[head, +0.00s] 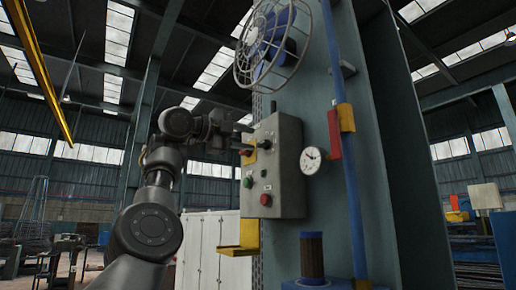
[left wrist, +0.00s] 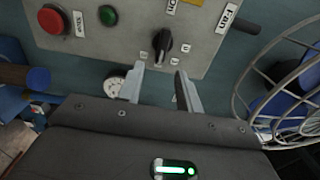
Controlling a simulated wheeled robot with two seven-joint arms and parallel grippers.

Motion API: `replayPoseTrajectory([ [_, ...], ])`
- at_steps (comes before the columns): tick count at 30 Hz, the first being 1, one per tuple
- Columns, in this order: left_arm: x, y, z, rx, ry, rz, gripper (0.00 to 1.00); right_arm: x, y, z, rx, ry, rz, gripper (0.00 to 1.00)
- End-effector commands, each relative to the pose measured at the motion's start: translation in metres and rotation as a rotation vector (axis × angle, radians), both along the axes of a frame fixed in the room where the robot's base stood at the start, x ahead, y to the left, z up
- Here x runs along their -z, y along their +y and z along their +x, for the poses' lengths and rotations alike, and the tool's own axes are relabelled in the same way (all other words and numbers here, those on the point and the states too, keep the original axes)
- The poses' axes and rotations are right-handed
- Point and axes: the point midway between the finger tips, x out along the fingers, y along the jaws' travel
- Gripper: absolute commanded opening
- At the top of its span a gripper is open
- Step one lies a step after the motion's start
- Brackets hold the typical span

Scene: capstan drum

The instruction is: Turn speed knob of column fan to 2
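The black speed knob (left wrist: 162,43) is on a grey control box (head: 275,165). The wrist view shows the box upside down, with a "Fan" label (left wrist: 228,17) and small white position marks around the knob. I cannot clearly read the marks or which one the knob points to. My left gripper (left wrist: 160,80) is open, its two fingers apart and pointing at the panel, with the knob just beyond the gap. No contact shows. The caged column fan (head: 275,40) is above. My right gripper is not in view.
A green button (left wrist: 107,15) and a red button (left wrist: 52,20) are on the same panel. A round gauge (head: 311,160) and a blue pipe (head: 345,140) stand right of the box. A yellow bracket (head: 247,238) is below it. The fan cage is close beside my left wrist.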

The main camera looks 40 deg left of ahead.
Motion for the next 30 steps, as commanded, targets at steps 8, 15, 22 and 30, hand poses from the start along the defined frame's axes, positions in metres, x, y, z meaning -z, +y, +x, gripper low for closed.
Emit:
replayPoseTrajectory([
  [8, 0.002, 0.013, -0.042, 0.0, 0.0, 0.0, 0.35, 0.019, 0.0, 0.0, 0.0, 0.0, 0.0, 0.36],
  [15, 0.0, 0.016, -0.051, 0.0, 0.002, 0.001, 0.35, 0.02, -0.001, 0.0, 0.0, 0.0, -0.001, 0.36],
  [22, 0.0, 0.016, -0.051, 0.0, 0.002, 0.001, 0.35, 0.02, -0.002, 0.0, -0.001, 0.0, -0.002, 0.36],
  [30, 0.0, 0.016, -0.051, 0.0, 0.002, 0.001, 0.35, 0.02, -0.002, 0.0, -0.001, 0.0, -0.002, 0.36],
])
